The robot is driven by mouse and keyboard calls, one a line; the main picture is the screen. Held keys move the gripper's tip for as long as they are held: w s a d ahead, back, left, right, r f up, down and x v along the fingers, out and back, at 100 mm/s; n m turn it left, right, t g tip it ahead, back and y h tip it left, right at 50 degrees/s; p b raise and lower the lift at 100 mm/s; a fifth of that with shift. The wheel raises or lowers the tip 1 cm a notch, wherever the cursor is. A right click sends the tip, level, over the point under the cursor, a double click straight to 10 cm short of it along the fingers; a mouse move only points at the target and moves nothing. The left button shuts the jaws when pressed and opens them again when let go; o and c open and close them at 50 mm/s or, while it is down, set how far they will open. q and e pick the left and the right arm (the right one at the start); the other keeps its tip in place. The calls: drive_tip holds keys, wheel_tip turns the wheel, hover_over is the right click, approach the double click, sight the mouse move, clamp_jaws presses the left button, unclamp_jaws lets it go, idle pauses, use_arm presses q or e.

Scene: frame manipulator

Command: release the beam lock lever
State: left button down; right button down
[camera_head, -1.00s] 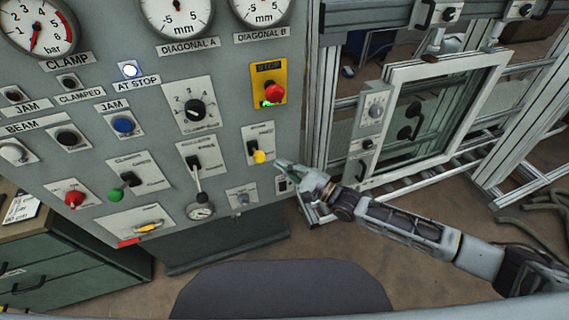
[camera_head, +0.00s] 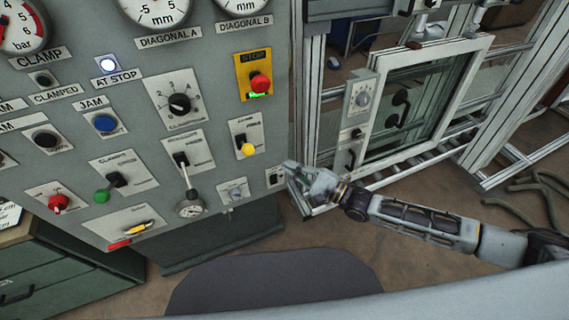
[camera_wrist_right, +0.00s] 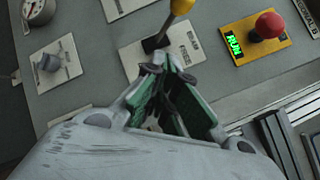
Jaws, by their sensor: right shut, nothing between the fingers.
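The right gripper is shut and empty. My left gripper is out of view.
A red stop button (camera_head: 260,83) is above the yellow-knobbed lever. A green-knobbed lever (camera_head: 103,196), a long-handled lever (camera_head: 187,180) and a red knob (camera_head: 58,202) are further left. A metal frame with a glass door (camera_head: 410,110) stands to the right.

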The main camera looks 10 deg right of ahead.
drive_tip(key=shift+v, duration=1.7)
drive_tip(key=shift+r+n, duration=0.1)
drive_tip(key=shift+n, duration=0.2)
